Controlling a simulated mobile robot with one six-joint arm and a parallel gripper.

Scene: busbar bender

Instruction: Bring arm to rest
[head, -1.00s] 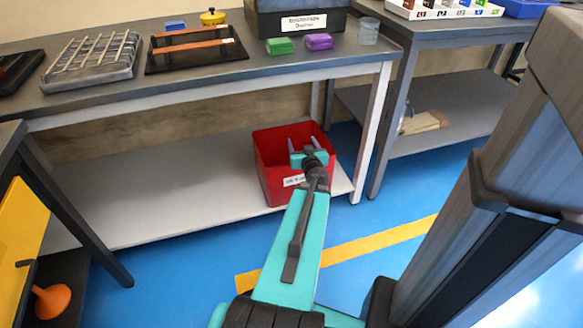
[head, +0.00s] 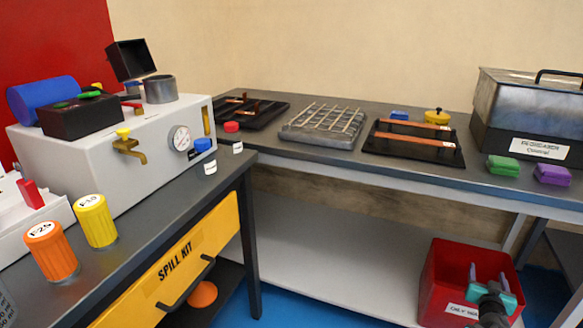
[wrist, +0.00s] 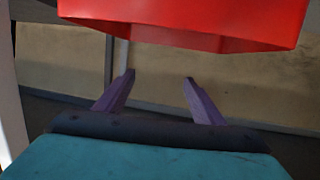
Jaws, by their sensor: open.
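My gripper (head: 488,273) is at the lower right of the head view, in front of the red bin (head: 436,277) on the lower shelf. In the wrist view its two purple fingers (wrist: 159,85) stand apart with nothing between them. The red bin's underside and rim fill the top of the wrist view (wrist: 190,22). Most of my arm is outside the head view.
The lower shelf (head: 345,268) is bare left of the bin. The bench (head: 335,170) above holds a wire rack (head: 325,122), dark trays, green and purple blocks and a large box (head: 525,145). A yellow spill kit drawer (head: 180,265) is at the left.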

